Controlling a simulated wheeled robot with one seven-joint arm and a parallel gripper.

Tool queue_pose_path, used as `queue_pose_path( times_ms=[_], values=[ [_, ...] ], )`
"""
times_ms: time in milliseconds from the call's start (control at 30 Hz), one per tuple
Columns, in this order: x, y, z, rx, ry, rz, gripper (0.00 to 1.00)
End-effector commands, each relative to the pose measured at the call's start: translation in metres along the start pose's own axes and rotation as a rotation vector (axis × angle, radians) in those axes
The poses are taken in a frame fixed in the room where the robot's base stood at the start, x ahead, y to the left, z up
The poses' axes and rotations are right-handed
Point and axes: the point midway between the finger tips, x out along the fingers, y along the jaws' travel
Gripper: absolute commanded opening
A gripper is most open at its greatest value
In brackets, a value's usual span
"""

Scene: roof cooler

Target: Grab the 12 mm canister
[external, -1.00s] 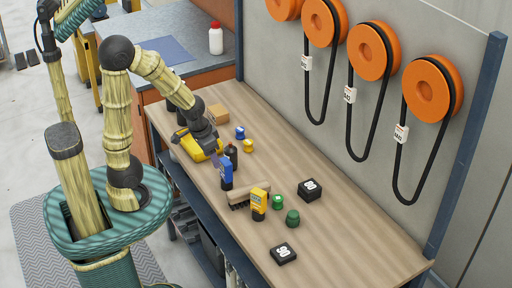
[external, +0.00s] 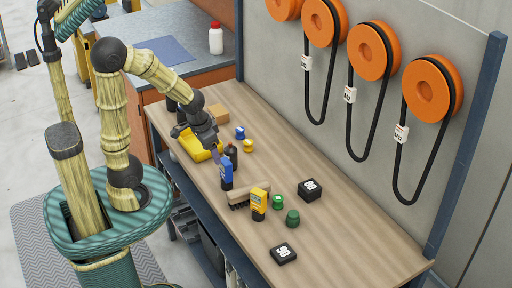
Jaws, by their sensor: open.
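Two upright canisters with labels stand on the wooden bench: a blue one (external: 226,174) and a yellow one (external: 259,201). Their print is too small to read, so I cannot tell which is the 12 mm one. My gripper (external: 213,154) is open, pointing down, just behind and left of the blue canister and next to a yellow object (external: 193,151). Its fingers are small here and partly lost against these things. I see nothing held between them.
A dark bottle (external: 231,152) stands close behind the blue canister. A brush (external: 248,196), small blue (external: 240,132), yellow (external: 248,146) and green (external: 278,202) pieces, a dark green knob (external: 292,217) and black blocks (external: 309,189) (external: 284,253) lie around.

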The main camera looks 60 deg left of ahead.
Motion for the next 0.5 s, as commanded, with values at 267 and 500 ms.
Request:
queue_pose_path(
  times_ms=[267, 500],
  values=[
    [-0.026, -0.002, -0.006, -0.04, -0.018, 0.007, 0.68],
    [-0.016, -0.004, -0.005, -0.21, -0.088, 0.048, 0.68]
  ],
)
